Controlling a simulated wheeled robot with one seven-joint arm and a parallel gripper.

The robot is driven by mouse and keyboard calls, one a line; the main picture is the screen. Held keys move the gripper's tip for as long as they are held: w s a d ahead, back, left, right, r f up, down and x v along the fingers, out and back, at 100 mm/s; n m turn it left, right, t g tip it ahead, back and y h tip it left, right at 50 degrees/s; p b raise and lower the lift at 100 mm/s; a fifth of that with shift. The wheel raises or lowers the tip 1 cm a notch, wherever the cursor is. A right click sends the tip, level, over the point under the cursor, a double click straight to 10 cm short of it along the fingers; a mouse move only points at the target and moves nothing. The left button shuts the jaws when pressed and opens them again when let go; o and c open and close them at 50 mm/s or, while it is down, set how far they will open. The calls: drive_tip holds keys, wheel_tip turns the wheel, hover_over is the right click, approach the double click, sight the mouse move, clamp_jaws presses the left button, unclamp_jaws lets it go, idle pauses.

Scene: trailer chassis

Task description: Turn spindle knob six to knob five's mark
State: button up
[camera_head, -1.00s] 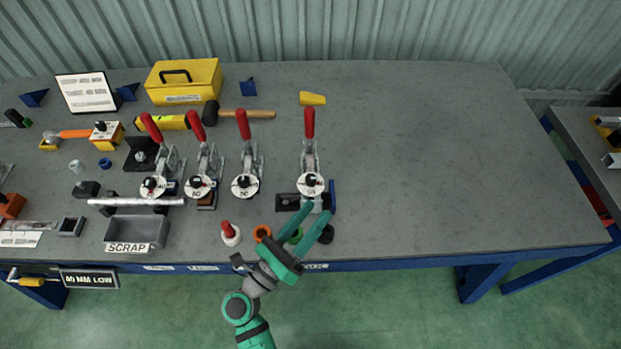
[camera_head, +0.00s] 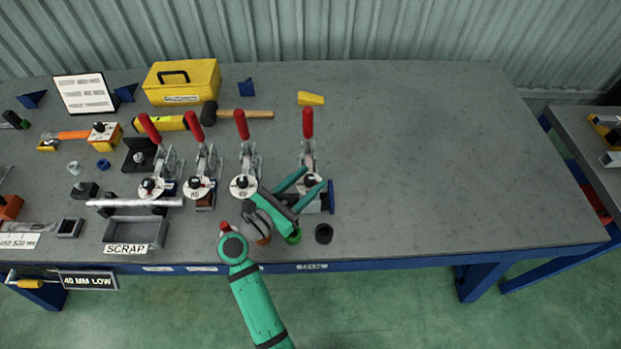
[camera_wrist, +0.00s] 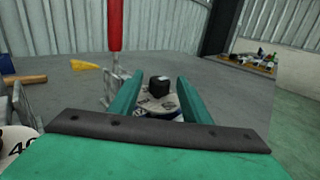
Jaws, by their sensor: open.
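Several white dials with black knobs stand along the bench, each by a red-handled toggle clamp. The rightmost dial's black knob (camera_head: 312,179) lies between the fingers of my gripper (camera_head: 314,178), which are open. In the wrist view the black knob (camera_wrist: 159,86) sits on its white dial, with the green fingers of my gripper (camera_wrist: 158,90) on either side. I cannot tell whether they touch it. The dial to its left (camera_head: 244,187) shows in full, with two more dials (camera_head: 200,188) and (camera_head: 152,187) farther left. The dial marks are too small to read surely.
A red clamp handle (camera_head: 308,123) rises behind the rightmost dial and also stands tall in the wrist view (camera_wrist: 115,25). The right of the bench is clear.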

drive_tip(key=shift+w+d, duration=0.3)
drive_tip(key=shift+w, duration=0.05)
drive_tip(key=c, duration=1)
